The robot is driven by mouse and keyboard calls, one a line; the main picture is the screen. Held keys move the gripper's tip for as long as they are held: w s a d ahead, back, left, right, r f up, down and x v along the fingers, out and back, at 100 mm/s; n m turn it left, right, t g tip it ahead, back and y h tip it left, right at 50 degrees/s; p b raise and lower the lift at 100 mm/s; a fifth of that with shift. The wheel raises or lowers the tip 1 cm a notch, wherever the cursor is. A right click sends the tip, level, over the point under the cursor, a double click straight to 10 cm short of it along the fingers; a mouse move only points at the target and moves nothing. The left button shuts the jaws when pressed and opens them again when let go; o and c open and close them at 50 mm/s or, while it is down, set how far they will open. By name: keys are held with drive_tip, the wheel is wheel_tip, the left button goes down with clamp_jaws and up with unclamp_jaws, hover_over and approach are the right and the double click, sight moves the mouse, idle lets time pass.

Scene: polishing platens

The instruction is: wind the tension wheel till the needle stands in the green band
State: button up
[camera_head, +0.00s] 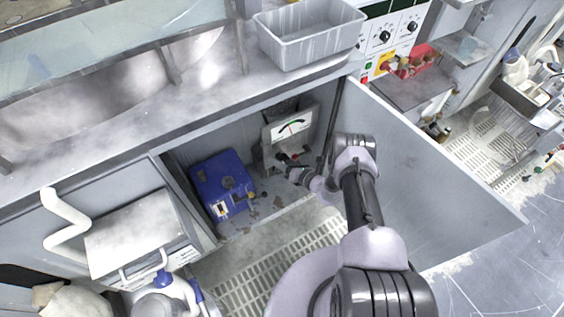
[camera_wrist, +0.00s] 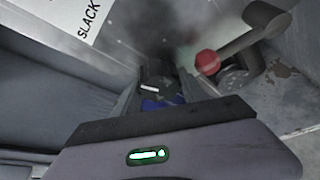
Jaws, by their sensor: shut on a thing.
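The tension gauge (camera_head: 291,129) is a white-faced dial on a grey box inside the open cabinet. It has a small green mark near its top; the thin needle is too small to place surely against it. In the wrist view a panel label reads SLACK (camera_wrist: 88,14). My gripper (camera_head: 290,166) reaches in just below the gauge box. Its dark fingers (camera_wrist: 162,88) are shut on a part of the tension wheel, which is mostly hidden between them. A red ball knob (camera_wrist: 208,62) on a dark lever stands to the right of the fingers, apart from them.
A blue box (camera_head: 222,183) stands left of the gauge in the cabinet. The open grey door (camera_head: 435,185) closes off the right side of my arm. A grey tub (camera_head: 308,38) sits on the counter above. Slotted floor grating (camera_head: 285,265) lies in front.

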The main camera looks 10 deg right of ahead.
drive_tip(key=o, duration=1.1)
drive_tip(key=p+v, duration=0.6)
drive_tip(key=v, duration=1.1)
drive_tip(key=shift+s+p, duration=0.25)
drive_tip(key=shift+p, duration=0.1)
